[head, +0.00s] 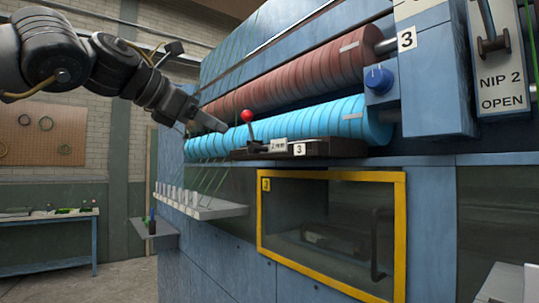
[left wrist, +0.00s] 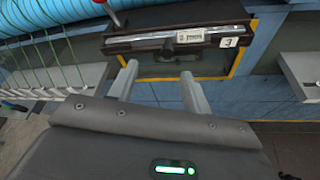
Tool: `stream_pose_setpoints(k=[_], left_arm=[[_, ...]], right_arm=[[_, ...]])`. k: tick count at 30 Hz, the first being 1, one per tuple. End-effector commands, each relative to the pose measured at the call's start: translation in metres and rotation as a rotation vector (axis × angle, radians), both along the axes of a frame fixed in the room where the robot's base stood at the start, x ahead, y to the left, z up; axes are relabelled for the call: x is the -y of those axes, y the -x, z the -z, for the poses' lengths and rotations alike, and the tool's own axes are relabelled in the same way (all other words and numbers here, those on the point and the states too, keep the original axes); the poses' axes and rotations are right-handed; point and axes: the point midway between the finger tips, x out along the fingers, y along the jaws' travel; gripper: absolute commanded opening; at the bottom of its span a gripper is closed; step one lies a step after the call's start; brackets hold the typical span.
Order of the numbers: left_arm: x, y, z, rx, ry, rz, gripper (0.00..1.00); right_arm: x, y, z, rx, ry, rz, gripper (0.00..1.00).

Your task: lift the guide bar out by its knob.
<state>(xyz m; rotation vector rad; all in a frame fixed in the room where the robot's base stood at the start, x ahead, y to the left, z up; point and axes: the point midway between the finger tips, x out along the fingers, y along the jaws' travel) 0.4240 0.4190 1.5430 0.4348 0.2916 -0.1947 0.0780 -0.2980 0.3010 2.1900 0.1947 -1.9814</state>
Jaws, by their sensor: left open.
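The guide bar (head: 315,150) is a long dark piece below the cyan roller, with a small printed label and a white "3" tag. A red ball knob (head: 247,116) stands up on a stem at its left end. In the left wrist view the bar (left wrist: 160,40) runs across the top, and the knob's lower part (left wrist: 114,17) shows at its left end. My left gripper (head: 219,122) is left of the knob and apart from it. Its two fingers (left wrist: 160,72) are spread with nothing between them. My right gripper is out of view.
The cyan roller (head: 300,122) and the red-brown roller (head: 300,73) lie behind and above the bar. Green strands run down to a rack of white pegs (head: 200,205) at left. A yellow-framed window (head: 330,173) is below. A blue dial (head: 378,79) sits at right.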

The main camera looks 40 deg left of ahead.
Motion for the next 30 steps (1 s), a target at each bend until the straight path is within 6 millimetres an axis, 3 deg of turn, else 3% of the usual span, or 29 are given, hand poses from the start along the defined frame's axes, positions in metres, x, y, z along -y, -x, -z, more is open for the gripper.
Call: stream_pose_setpoints(k=[3,8,18,26,30], left_arm=[[0.019,0.009,0.0,-0.013,-0.073,0.003,0.49],[0.023,0.01,0.0,-0.018,-0.09,0.005,0.49],[0.027,-0.034,0.015,-0.018,-0.085,0.006,0.49],[0.027,-0.043,0.018,-0.015,-0.085,0.005,0.49],[0.027,-0.057,0.025,-0.018,-0.084,0.007,0.49]], right_arm=[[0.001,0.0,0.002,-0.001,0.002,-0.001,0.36],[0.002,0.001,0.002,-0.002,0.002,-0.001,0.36],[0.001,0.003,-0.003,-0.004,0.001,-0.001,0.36],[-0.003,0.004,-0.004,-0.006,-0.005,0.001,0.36],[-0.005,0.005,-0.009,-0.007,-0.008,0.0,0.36]])
